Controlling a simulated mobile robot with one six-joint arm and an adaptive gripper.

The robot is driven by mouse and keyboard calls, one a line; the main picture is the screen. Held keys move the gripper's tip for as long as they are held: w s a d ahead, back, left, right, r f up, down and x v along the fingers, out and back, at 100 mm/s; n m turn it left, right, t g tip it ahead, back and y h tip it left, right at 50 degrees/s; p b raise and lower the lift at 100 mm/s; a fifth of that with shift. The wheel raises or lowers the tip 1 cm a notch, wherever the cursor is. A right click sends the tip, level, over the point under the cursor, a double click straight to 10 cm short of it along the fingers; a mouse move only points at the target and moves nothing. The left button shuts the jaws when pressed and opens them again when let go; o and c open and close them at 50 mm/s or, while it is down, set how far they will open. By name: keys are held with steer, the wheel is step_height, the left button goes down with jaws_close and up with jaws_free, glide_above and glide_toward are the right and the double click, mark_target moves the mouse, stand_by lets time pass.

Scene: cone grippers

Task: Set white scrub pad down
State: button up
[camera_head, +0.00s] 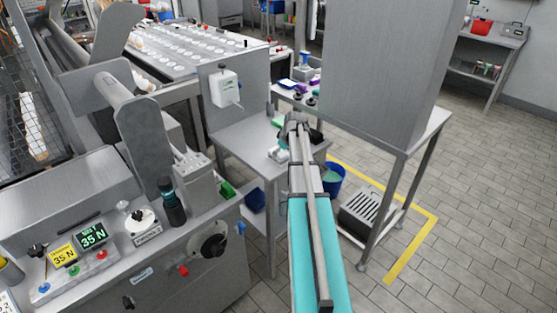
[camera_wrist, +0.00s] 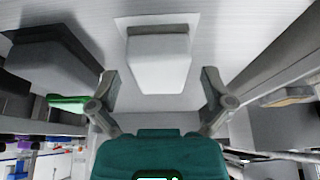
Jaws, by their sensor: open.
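My gripper (camera_wrist: 158,92) is open, with one finger at each side of the wrist view. A white block-like thing with a grey strip along one edge, which looks like the white scrub pad (camera_wrist: 158,62), shows beyond and between the fingertips. I see no finger touching it, and it seems to rest against a pale grey surface (camera_wrist: 250,30). In the head view my gripper (camera_head: 299,124) is over the small steel table (camera_head: 247,141), and its fingers are hard to make out. A small white thing (camera_head: 279,154) lies on that table beside it; I cannot tell if it is the same pad.
In the wrist view a green pad (camera_wrist: 68,102) and a dark block (camera_wrist: 52,58) are at left, and a tan piece (camera_wrist: 288,97) is at right. In the head view a tall steel cabinet (camera_head: 390,65) stands right of my arm. A blue bucket (camera_head: 333,178) is below.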

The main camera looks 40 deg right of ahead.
steer(key=shift+w+f+b, duration=0.2)
steer(key=shift+f+b, duration=0.15)
steer(key=shift+f, duration=0.25)
steer(key=c, duration=0.9)
steer(key=shift+o, duration=0.2)
steer(key=shift+r, duration=0.2)
step_height(320, 180, up, 3)
steer(key=p, duration=0.3)
steer(key=s+a+r+p, duration=0.7)
steer(key=s+r+p, duration=0.2)
steer(key=s, duration=0.3)
steer(key=shift+a+r+p, duration=0.2)
steer(key=shift+r+p, duration=0.15)
steer(key=shift+p, duration=0.2)
